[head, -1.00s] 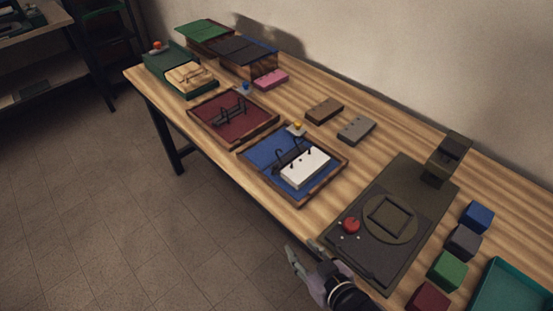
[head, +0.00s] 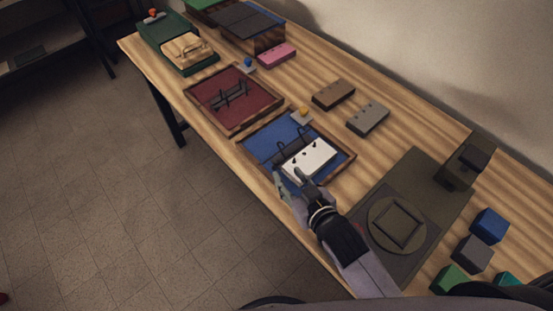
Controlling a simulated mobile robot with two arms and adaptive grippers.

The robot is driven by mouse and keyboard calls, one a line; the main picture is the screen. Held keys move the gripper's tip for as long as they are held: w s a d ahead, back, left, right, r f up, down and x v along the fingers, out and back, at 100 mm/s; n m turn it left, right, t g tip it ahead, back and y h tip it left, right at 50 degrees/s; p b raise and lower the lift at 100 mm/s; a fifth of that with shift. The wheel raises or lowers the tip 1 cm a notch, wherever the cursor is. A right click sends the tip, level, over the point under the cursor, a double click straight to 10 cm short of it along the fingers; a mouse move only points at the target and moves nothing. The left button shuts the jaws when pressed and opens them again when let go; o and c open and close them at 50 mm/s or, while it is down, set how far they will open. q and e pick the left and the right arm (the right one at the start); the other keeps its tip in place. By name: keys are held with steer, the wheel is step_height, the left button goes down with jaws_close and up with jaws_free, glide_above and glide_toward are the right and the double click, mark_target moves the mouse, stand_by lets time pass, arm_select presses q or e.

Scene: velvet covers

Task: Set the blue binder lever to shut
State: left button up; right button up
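The blue binder (head: 262,143) lies open on the table with a brown rim. A white paper block (head: 318,158) with dark holes sits in its right part. Dark ring arches (head: 281,139) stand beside the paper; whether they are closed is too small to tell. A small grey plate with a yellow knob (head: 304,112) is at the binder's far corner; I cannot tell its setting. My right gripper (head: 289,183) is open at the binder's near edge, just in front of the paper, its fingers apart. It hides part of the near rim. My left gripper is not in view.
A red binder (head: 214,82) with a blue knob (head: 248,63) lies beyond. Brown (head: 334,94) and grey (head: 368,119) punched blocks and a pink one (head: 277,55) lie along the wall side. A dark board (head: 432,180) is to the right, near several cubes.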

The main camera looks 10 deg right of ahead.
mark_target(278, 165)
steer(key=x, duration=0.5)
steer(key=shift+w+a, duration=0.15)
steer(key=shift+w, duration=0.15)
steer(key=shift+x, duration=1.05)
steer(key=shift+w+a+f, duration=0.1)
steer(key=shift+w+f, duration=0.05)
steer(key=shift+w, duration=0.15)
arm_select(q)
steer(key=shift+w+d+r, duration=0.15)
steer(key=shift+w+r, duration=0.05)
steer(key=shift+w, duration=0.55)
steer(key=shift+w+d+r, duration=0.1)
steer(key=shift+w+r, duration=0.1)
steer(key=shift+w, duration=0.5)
arm_select(e)
steer(key=shift+f, duration=0.1)
jaws_close()
